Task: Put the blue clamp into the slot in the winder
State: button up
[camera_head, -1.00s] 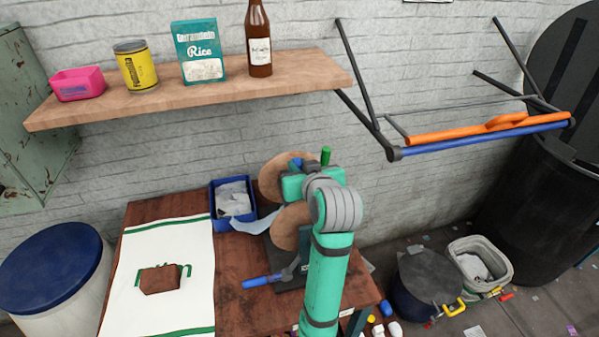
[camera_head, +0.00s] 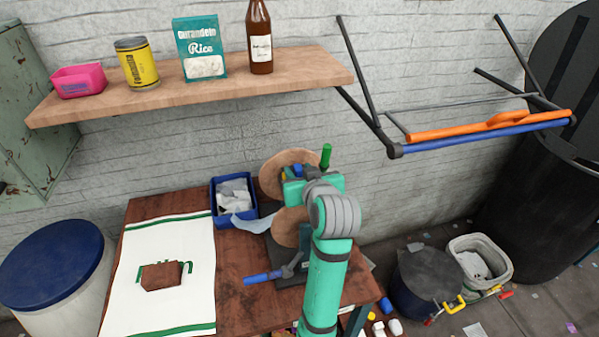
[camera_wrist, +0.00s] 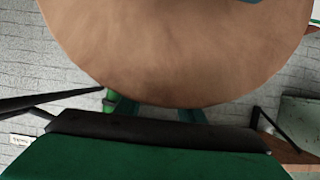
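The winder has two round brown discs, the upper one (camera_head: 290,166) and the lower one (camera_head: 290,226), a dark base and a crank with a blue handle (camera_head: 262,277). My teal gripper (camera_head: 308,187) is in front of the discs and partly covers them. A small blue piece (camera_head: 298,169) shows at the upper disc beside my gripper; I cannot tell whether it is the blue clamp. The slot is not clearly visible. In the wrist view a brown disc (camera_wrist: 180,50) fills the upper middle and hides my fingertips, so their opening and any grasp cannot be told.
An upright green piece (camera_head: 326,156) stands close to my gripper. A blue bin (camera_head: 218,204) with paper is left of the winder. A white cloth (camera_head: 135,300) with a brown item lies on the table's left side. A wooden shelf (camera_head: 200,88) hangs above.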

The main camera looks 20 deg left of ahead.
jog(key=v, duration=1.2)
jog(key=shift+d, duration=0.15)
